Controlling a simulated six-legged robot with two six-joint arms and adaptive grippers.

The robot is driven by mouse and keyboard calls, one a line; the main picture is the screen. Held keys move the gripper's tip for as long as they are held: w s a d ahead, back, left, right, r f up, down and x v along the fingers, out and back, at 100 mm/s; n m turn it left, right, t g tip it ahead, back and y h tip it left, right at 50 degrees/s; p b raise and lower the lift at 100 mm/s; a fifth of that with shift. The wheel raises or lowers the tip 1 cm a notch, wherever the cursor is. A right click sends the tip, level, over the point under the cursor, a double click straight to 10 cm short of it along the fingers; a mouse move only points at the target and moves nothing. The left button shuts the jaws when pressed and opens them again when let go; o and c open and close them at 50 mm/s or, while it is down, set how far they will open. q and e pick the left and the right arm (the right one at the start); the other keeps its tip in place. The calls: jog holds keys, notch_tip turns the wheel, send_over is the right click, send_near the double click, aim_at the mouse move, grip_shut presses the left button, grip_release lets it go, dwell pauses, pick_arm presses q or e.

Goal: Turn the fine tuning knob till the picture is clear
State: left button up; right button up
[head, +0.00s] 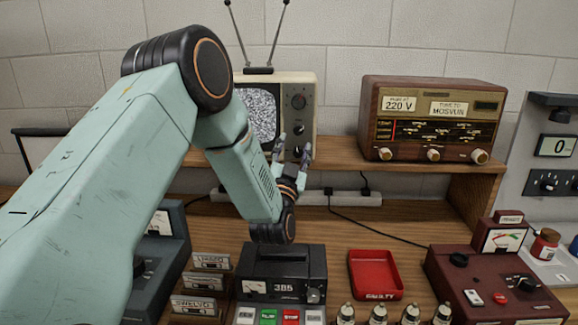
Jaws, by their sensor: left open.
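A small cream television (308,83) with two rabbit-ear aerials stands on the wooden shelf. The visible part of its screen (260,108) shows grey static. A dark round knob (298,101) sits high on its right-hand panel. A lower knob (297,152) shows partly between my fingers; I cannot read any label on either. My left gripper (294,146) is open, pointing up at the lower panel, one finger on each side of that knob. I cannot tell whether the fingers touch it. My left arm hides the screen's left part. My right gripper is out of view.
A brown radio (433,118) stands right on the same shelf (345,154). A power strip (345,199) lies behind.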

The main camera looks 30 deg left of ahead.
pick_arm(q)
jog(key=v, duration=0.7)
jog(key=shift+s, duration=0.3)
jog(key=shift+d+f, duration=0.15)
jog(key=shift+d, duration=0.05)
